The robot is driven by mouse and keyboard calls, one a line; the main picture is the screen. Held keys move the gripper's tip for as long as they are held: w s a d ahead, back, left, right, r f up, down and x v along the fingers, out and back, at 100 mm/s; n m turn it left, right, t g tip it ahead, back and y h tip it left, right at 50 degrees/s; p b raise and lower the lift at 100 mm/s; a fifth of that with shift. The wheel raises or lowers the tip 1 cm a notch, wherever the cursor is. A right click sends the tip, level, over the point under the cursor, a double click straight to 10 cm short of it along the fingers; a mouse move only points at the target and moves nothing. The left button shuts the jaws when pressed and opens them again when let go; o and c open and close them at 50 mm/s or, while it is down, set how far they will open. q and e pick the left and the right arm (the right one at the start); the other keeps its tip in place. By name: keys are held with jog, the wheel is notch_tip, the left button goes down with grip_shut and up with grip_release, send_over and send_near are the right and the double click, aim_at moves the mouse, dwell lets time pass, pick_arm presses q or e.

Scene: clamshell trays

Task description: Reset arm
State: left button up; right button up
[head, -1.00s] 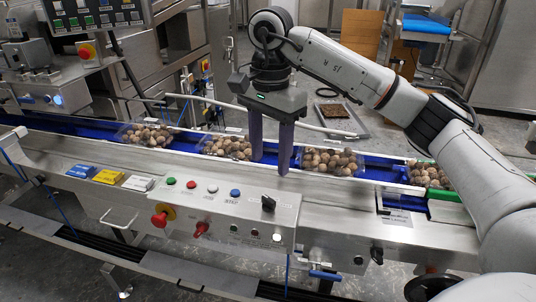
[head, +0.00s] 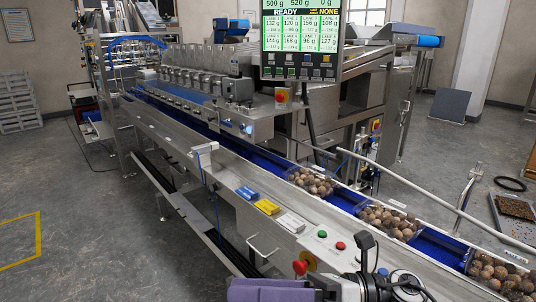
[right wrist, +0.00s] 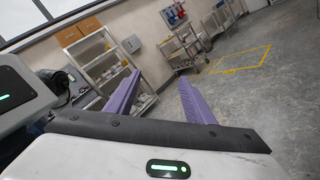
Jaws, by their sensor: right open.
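My right gripper (head: 268,290) shows at the bottom edge of the head view, its purple fingers pointing left. In the right wrist view its two fingers (right wrist: 158,77) stand apart with nothing between them. My left gripper is in neither view. Clear clamshell trays of round brown items sit in a row on the blue conveyor: one at the middle (head: 312,181), one farther right (head: 390,222), and one cut by the right edge (head: 497,278). My right gripper is on the near side of the conveyor, apart from the trays.
The conveyor's front panel carries a red emergency knob (head: 300,267) close to my right arm. A weighing display (head: 300,40) stands behind the conveyor. A shelf rack (right wrist: 105,65) and a trolley (right wrist: 182,50) show in the wrist view. Open grey floor (head: 80,190) lies at left.

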jog(key=w+d+f+m+t+h, duration=0.25)
jog(key=m+t, duration=0.45)
jog(key=m, duration=0.4)
jog(key=w+d+f+m+t+h, duration=0.1)
jog(key=w+d+f+m+t, duration=0.15)
jog(key=m+t, duration=0.7)
jog(key=d+f+m+h+p, duration=0.1)
jog(key=d+f+m+h, duration=0.65)
jog(key=f+m, duration=0.35)
jog(key=s+d+f+m+g+h, duration=0.2)
jog(key=s+f+m+g, duration=0.2)
jog(key=s+f, duration=0.5)
jog(key=s+d+f+m+g+h, duration=0.3)
jog(key=s+f+m+g, duration=0.1)
jog(key=s+f+m, duration=0.4)
jog(key=shift+s+d+f+p, duration=0.3)
jog(key=shift+s+f+p, duration=0.05)
jog(key=shift+f+p, duration=0.1)
jog(key=shift+r, duration=0.1)
